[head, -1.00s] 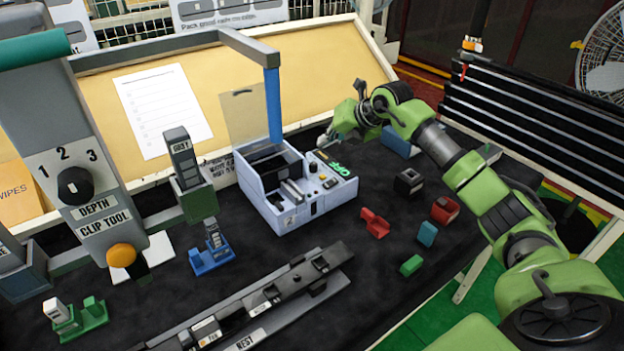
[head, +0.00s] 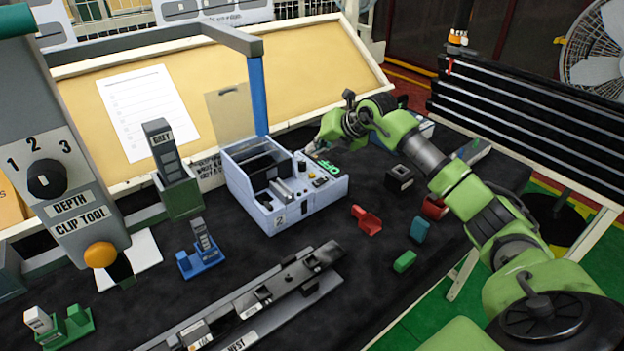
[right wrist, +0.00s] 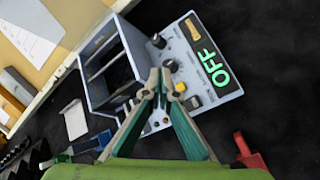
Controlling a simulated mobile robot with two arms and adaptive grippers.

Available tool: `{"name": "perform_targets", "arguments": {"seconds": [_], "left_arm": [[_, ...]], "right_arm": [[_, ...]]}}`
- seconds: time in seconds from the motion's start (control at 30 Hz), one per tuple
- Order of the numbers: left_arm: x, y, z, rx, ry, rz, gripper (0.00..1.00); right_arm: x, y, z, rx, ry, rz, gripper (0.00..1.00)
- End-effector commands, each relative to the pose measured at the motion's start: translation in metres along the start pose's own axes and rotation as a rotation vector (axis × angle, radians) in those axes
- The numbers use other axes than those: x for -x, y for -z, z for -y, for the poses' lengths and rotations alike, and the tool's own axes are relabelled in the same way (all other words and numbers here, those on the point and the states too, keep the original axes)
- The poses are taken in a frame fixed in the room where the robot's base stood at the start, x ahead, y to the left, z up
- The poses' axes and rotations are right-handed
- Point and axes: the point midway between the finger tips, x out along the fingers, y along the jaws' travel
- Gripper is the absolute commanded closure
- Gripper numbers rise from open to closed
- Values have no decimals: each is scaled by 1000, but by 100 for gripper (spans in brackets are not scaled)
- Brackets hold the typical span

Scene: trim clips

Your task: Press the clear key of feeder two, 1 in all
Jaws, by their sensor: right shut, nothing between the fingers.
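Feeder two (head: 280,215) is a white box marked 2, with an open dark bin on its left and a control panel on its right. The panel display (head: 327,168) glows green and reads OFF; it also shows in the right wrist view (right wrist: 221,74). The panel carries a yellow button (right wrist: 180,87), dark knobs and small keys; I cannot read which is the clear key. My right gripper (right wrist: 160,74) is shut and empty, its tips over the panel in the wrist view. In the head view the gripper (head: 309,153) is at the panel's far edge; contact cannot be told. My left gripper is out of view.
A blue post (head: 257,95) rises behind the feeder. A red scoop-like part (head: 368,220), a green block (head: 405,261) and a black block (head: 399,177) lie to its right. The clip tool (head: 60,170) stands at left, and a long nest rail (head: 255,300) lies in front.

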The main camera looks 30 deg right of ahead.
Motion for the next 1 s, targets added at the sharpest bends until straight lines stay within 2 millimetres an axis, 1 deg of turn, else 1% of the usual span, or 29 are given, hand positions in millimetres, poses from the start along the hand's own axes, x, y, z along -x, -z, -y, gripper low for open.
{"name": "perform_targets", "arguments": {"seconds": [0.03, 0.2, 0.3, 0.47, 1.0], "left_arm": [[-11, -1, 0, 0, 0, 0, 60], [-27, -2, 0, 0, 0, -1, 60], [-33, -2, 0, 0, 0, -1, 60], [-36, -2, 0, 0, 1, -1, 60], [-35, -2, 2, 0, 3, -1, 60]], "right_arm": [[-10, 7, 7, 0, 0, 0, 100], [-26, 19, 19, 0, 0, 0, 100], [-33, 24, 24, 1, 0, 0, 100], [-36, 26, 26, 1, -1, 1, 100], [-36, 26, 26, 0, -1, 0, 100]]}}
